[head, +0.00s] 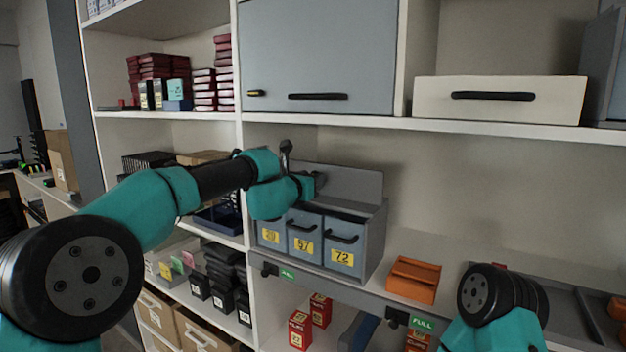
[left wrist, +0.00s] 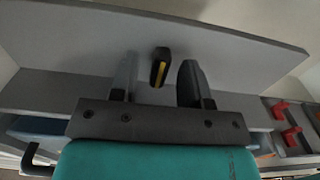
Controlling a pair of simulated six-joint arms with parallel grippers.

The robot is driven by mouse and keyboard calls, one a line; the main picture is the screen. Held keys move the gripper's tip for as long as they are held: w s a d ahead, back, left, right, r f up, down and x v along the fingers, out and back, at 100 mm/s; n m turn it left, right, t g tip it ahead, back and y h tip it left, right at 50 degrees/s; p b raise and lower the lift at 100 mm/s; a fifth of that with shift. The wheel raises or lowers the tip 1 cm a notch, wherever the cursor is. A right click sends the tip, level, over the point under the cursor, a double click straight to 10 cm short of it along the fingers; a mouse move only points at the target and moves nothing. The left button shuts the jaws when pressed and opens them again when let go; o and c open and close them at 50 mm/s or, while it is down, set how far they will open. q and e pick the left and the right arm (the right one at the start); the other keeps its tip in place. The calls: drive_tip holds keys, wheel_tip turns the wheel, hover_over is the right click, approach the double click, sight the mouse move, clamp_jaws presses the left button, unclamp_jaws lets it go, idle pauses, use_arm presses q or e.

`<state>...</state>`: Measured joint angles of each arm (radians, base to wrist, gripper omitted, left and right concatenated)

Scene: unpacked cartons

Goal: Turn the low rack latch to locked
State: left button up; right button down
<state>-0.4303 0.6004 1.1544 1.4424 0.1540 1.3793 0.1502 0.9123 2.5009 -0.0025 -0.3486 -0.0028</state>
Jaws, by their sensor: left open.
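The latch (left wrist: 159,67), a black knob with a yellow stripe, sits on a grey panel in the left wrist view. Its stripe stands nearly upright, slightly tilted. My left gripper (head: 302,166) is at the low grey rack (head: 372,235), by its raised back panel (head: 350,182). In the left wrist view its two open fingers (left wrist: 157,75) stand either side of the latch, with gaps showing on both sides. Contact is not visible. In the head view my gripper and wrist hide most of the latch area. My right arm shows at lower right; its gripper is out of view.
Numbered drawers with black handles (head: 343,238) fill the rack's front, below my left wrist. An orange bin (head: 414,279) stands right of the rack. A grey door (head: 320,50) and a white drawer (head: 500,99) are above. The shelf space right of the rack's back panel is open.

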use_arm(q)
drive_tip(key=shift+w+d, duration=0.3)
drive_tip(key=shift+w, duration=0.1)
clamp_jaws()
